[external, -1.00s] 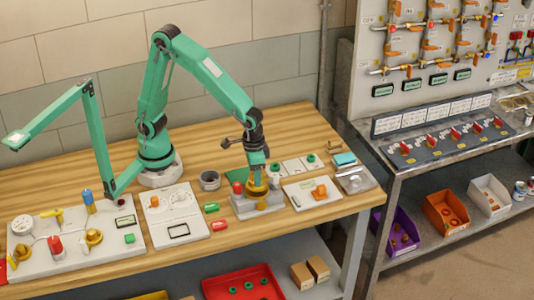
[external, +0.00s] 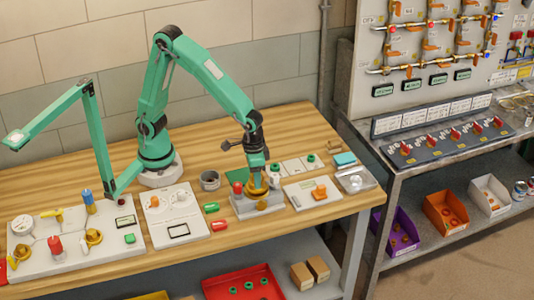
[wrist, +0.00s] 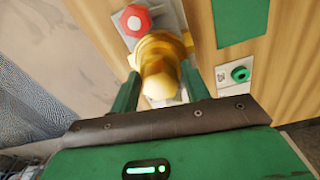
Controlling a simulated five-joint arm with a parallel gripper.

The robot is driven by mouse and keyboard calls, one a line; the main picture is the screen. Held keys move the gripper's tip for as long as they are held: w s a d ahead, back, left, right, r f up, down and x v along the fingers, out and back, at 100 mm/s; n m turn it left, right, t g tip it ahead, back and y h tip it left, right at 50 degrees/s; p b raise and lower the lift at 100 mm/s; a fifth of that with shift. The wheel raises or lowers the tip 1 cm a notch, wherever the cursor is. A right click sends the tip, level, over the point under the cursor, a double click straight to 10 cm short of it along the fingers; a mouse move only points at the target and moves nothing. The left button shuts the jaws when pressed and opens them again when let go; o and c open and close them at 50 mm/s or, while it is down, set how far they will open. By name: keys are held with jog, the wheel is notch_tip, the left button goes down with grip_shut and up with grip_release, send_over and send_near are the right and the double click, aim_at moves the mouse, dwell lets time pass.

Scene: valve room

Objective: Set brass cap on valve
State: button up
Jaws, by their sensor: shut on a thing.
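My gripper (external: 257,180) points down over the small grey valve block near the front right of the table. In the wrist view its two green fingers (wrist: 158,92) close on the brass cap (wrist: 160,82) from both sides. The cap shows in the external view as a yellow piece (external: 257,189) below the fingertips. The brass valve (external: 262,205) on the block is directly under the cap. The cap looks in line with the valve, but I cannot tell whether it is fully seated. The wrist view is blurred there.
A red knob (external: 238,188) stands close to the left of the gripper; it also shows in the wrist view (wrist: 135,20). Red and green pieces (external: 212,208) lie left of the valve block.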

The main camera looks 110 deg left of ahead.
jog(key=shift+f, duration=0.45)
dwell(1.1)
jog(key=o, duration=1.2)
jog(key=shift+r, duration=0.1)
jog(key=shift+r, duration=3.9)
jog(key=shift+r, duration=0.1)
